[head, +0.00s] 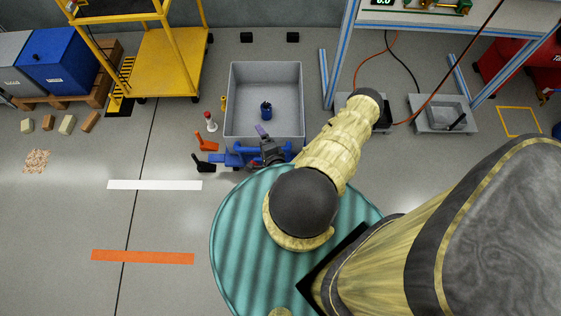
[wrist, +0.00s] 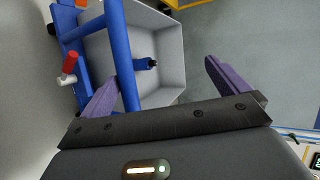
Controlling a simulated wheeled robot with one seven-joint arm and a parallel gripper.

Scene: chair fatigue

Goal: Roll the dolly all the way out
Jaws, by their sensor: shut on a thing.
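The dolly has a blue frame (head: 232,157) with a blue upright handle bar (wrist: 124,65). A large grey bin (head: 264,76) stands at it, with a small dark blue object (head: 266,110) inside. My gripper (head: 268,143), with purple fingers, is at the front edge of the bin, over the blue frame. The right finger looks well apart from the bar.
A white strip (head: 155,185) and an orange strip (head: 143,257) mark the open floor at left. Red-topped (head: 210,121) and orange (head: 206,141) parts stand left of the bin. A yellow cart (head: 168,62) is at left, a blue-legged bench (head: 338,62) at right.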

